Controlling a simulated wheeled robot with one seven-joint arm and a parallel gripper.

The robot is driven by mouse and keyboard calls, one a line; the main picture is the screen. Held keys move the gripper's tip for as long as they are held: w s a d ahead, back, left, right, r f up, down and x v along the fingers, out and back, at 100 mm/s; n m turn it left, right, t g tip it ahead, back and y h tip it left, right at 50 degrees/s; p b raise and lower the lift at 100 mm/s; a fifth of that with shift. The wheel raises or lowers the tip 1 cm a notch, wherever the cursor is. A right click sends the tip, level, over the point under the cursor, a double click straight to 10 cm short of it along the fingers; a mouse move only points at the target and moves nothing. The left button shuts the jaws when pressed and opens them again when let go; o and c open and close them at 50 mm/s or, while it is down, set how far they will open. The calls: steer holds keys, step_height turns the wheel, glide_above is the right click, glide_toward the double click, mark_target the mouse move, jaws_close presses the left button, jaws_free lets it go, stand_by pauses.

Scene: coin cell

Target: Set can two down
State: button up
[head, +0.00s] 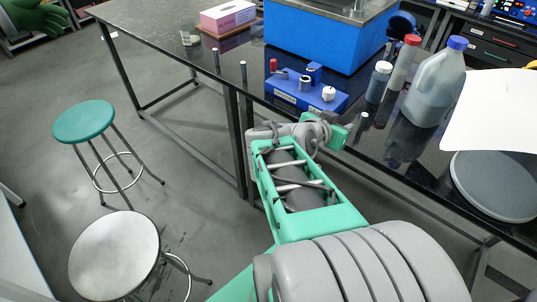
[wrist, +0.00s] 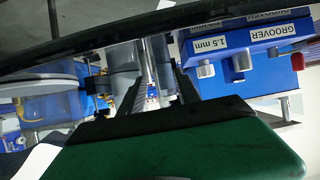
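My gripper (wrist: 158,78) points over the front edge of the black bench. In the wrist view its two dark fingers stand on either side of a narrow shiny metal cylinder, which I take to be can two (wrist: 152,60). It seems to be held between them, though its ends are hard to make out. In the head view a slim upright can (head: 362,119) shows just beyond my green wrist; the fingers are hidden there. Two similar slim cylinders stand on the bench to the left, one farther back (head: 216,60) and one nearer (head: 243,74).
A blue groover block (head: 305,94) with small parts stands left of my gripper; it also shows in the wrist view (wrist: 240,55). Right are a grey bottle (head: 378,82), a red-capped bottle (head: 403,62), a blue-capped jug (head: 434,85) and a round grey plate (head: 497,185).

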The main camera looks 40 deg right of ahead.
steer(key=w+a+f+n+t+y, duration=0.1)
steer(key=w+a+f+n+y, duration=0.2)
steer(key=a, duration=0.5)
steer(key=w+a+f+n+t+y, duration=0.1)
steer(key=w+a+n+y, duration=0.2)
steer(key=w+a, duration=0.3)
steer(key=w+a+f+n+t+y, duration=0.1)
steer(key=w+a+f+n+y, duration=0.15)
steer(key=a, duration=0.65)
steer(key=s+a+r+n+g+y+p, duration=0.1)
steer(key=a+r+n+y, duration=0.1)
steer(key=a, duration=0.5)
steer(key=s+a+r+n+g+y+p, duration=0.1)
steer(key=s+a+r+n+y+p, duration=0.1)
steer(key=a+n, duration=0.3)
steer(key=shift+a, duration=1)
steer(key=shift+n, duration=0.25)
